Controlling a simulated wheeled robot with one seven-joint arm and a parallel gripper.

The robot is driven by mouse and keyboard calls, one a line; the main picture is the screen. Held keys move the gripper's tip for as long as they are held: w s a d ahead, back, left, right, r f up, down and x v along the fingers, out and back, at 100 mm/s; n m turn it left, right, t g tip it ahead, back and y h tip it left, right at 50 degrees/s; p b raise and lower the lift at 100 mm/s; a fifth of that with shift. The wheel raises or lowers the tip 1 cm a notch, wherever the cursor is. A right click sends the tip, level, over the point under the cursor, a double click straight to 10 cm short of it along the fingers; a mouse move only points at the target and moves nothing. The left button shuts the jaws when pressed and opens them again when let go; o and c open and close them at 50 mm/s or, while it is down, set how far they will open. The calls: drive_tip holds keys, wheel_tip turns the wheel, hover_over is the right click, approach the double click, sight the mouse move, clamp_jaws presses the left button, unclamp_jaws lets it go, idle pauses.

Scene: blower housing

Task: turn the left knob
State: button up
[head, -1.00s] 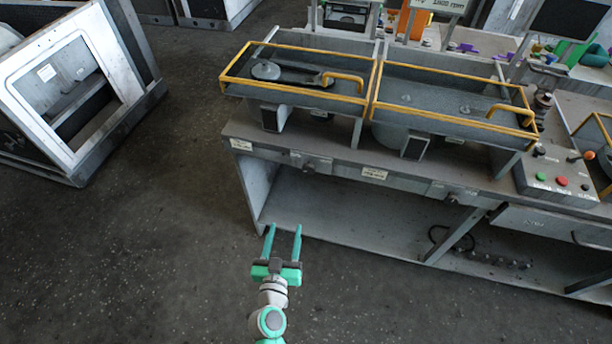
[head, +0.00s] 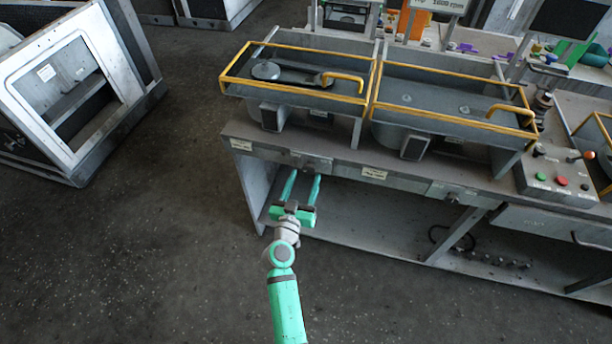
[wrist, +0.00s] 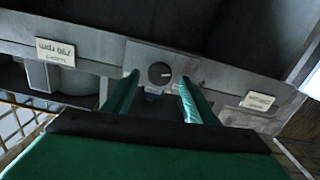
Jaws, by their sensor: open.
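The left knob (wrist: 160,73) is a dark round knob on a grey plate on the bench's front rail. In the wrist view it shows between and just beyond my two fingertips, with no contact visible. In the head view the left knob's plate (head: 312,163) is partly covered by my fingers. My gripper (head: 303,175) is open, its teal fingers pointing at the rail. It also shows in the wrist view (wrist: 158,76), one finger on each side of the knob. A second knob (head: 452,198) sits further right on the same rail.
Two yellow-framed covers (head: 300,74) stand on the bench top above. White labels (head: 374,173) flank the knob on the rail. A control box (head: 556,182) with buttons is at the right. Below the rail is an open shelf (head: 360,222).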

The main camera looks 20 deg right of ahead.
drive_tip(key=shift+x, duration=1)
drive_tip(key=c, duration=1.1)
drive_tip(key=shift+o, duration=0.2)
drive_tip(key=shift+n, duration=0.3)
